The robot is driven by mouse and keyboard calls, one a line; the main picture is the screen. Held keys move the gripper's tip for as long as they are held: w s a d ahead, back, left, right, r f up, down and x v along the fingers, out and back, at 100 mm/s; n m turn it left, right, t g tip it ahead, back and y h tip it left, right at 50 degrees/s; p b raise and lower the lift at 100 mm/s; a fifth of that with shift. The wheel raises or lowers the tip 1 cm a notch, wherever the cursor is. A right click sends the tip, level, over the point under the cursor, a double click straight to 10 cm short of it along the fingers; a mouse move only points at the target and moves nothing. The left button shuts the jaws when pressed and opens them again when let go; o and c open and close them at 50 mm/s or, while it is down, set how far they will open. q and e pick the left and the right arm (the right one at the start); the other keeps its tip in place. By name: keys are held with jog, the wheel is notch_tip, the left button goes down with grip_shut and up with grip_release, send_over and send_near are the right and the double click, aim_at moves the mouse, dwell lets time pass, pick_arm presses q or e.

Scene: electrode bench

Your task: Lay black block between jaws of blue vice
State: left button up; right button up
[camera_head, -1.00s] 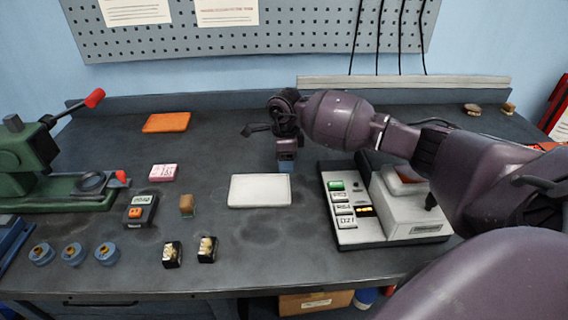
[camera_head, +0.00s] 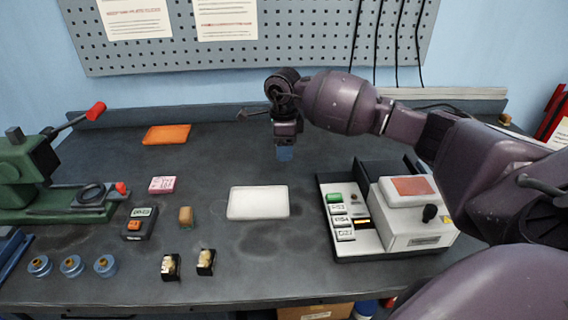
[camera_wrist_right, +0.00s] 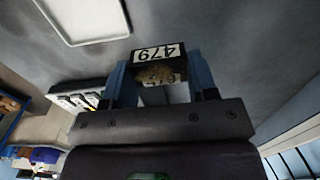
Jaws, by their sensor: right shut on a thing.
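My right gripper (camera_head: 285,152) is up behind the white tray, with its blue fingers pointing down. The head view does not show the held block clearly. Two other small black blocks with cream tops (camera_head: 171,266) (camera_head: 206,262) stand at the front of the bench. A blue thing, likely the blue vice (camera_head: 12,250), is cut off at the left edge; its jaws cannot be made out. My left gripper is not in view.
A white tray (camera_head: 258,202) lies mid-bench. A white-and-black device (camera_head: 400,230) stands right of it. A green press (camera_head: 40,190) with a red-tipped lever is at left. Blue round pieces (camera_head: 72,266), a dark meter (camera_head: 140,223) and a brown block (camera_head: 186,217) lie between.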

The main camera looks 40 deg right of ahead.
notch_tip(320, 180, up, 12)
dwell(0.3)
jog(key=s+a+f+n, duration=0.4)
jog(key=a+n, duration=0.1)
jog(key=n, duration=0.3)
jog(key=s+a+f+n, duration=0.4)
jog(key=a+f+n, duration=0.1)
jog(key=n, duration=0.3)
jog(key=s+a+f+n, duration=0.4)
jog(key=s+a+n, duration=0.1)
jog(key=a+n, duration=0.2)
jog(key=shift+a+f+n, duration=0.25)
jog(key=shift+f+n, duration=0.1)
jog(key=shift+n, duration=0.25)
jog(key=shift+f, duration=0.1)
